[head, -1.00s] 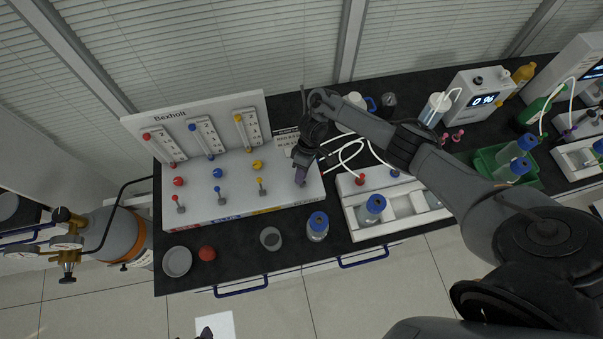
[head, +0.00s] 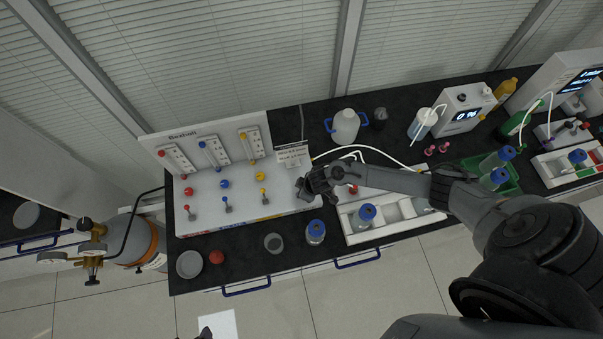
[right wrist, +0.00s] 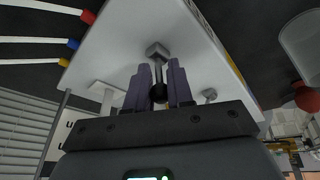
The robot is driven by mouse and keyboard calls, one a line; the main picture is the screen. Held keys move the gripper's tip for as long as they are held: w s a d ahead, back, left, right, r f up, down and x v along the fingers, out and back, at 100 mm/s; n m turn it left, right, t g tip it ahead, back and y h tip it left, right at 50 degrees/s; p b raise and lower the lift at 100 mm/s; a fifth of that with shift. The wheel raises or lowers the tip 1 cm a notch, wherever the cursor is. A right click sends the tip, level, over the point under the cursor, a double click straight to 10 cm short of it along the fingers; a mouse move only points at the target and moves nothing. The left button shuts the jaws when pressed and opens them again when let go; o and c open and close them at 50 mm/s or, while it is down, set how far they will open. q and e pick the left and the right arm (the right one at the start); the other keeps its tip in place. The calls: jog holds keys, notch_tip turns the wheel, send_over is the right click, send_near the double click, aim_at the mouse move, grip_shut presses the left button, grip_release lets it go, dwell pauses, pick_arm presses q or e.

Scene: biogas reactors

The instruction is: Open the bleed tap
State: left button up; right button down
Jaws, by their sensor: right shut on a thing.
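The white Bexholt gas panel (head: 240,208) stands on the black bench, with red, blue and yellow knobs and small levers on its base. My right gripper (head: 303,190) is at the right end of this base and hides the tap there in the head view. The dark end of the handle shows between the fingers. A dark tip, probably my left gripper (head: 206,333), barely shows at the bottom edge.
A small sign (head: 292,152) stands behind the panel's right end. A white bottle rack (head: 392,222) is to the right. White tubing runs behind my forearm.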

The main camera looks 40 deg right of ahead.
jog(key=t+b, duration=0.1)
jog(key=s+f+t+h+b, duration=0.1)
jog(key=shift+s+a+t, duration=0.1)
jog(key=shift+a+t, duration=0.15)
jog(key=shift+t, duration=0.15)
jog(key=shift+s+n+t+h+b, duration=0.15)
jog(key=shift+n+t+h+b, duration=0.2)
jog(key=shift+t+b, duration=0.3)
jog(key=shift+t+h, duration=0.25)
jog(key=c, duration=1.1)
grip_release()
jog(key=shift+r, duration=0.1)
jog(key=shift+a, duration=0.1)
jog(key=shift+r, duration=0.1)
